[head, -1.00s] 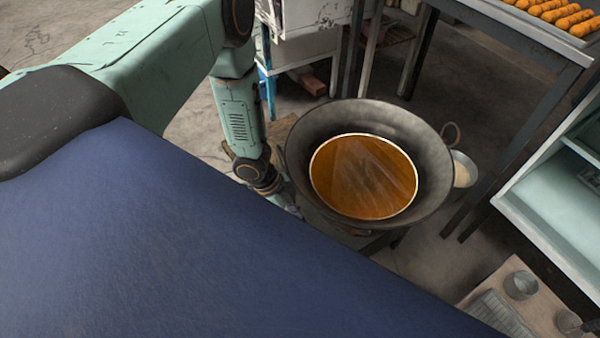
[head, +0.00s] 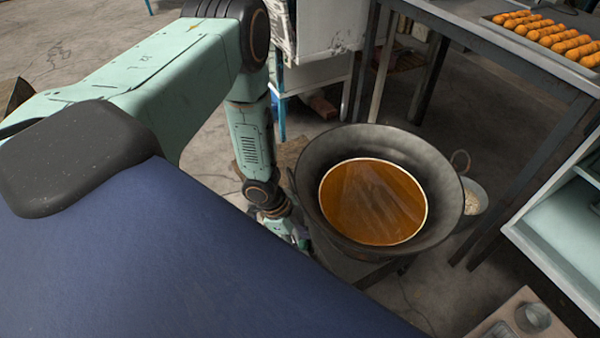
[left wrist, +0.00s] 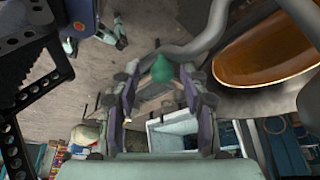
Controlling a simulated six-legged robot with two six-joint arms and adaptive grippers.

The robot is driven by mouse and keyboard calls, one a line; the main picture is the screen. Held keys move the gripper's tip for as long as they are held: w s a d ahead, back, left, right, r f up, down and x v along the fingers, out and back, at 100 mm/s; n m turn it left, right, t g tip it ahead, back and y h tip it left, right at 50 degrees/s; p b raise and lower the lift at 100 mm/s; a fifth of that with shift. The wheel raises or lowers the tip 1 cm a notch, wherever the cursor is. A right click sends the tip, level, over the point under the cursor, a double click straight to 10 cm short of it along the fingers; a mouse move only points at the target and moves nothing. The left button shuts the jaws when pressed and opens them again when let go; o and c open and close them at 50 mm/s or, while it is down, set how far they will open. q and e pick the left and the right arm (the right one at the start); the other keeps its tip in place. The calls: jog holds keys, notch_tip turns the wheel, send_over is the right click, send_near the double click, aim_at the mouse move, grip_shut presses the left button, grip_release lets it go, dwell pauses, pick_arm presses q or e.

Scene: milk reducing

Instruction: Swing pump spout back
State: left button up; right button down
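My left gripper (left wrist: 160,90) is open in the left wrist view, its two fingers wide apart. A small green drop-shaped piece (left wrist: 162,68) shows between and beyond the fingertips; I cannot tell if they touch it. A grey curved tube (left wrist: 202,45) runs just past the fingers towards the pan; I cannot tell whether it is the pump spout or a pan handle. In the head view my left gripper (head: 300,236) hangs low beside the pan, partly hidden by my blue body. No pump is clearly recognisable there. My right gripper is not in view.
A large dark pan (head: 445,190) of orange-brown liquid (head: 372,205) stands right of my left arm. A metal table (head: 470,45) bearing a tray of orange rolls (head: 545,35) is behind it. A pale shelf (head: 560,235) stands right. Floor is bare at the left.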

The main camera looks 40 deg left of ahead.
pick_arm(q)
jog(key=shift+w, duration=0.1)
jog(key=shift+r, duration=0.2)
jog(key=v, duration=0.7)
dwell(0.3)
dwell(0.4)
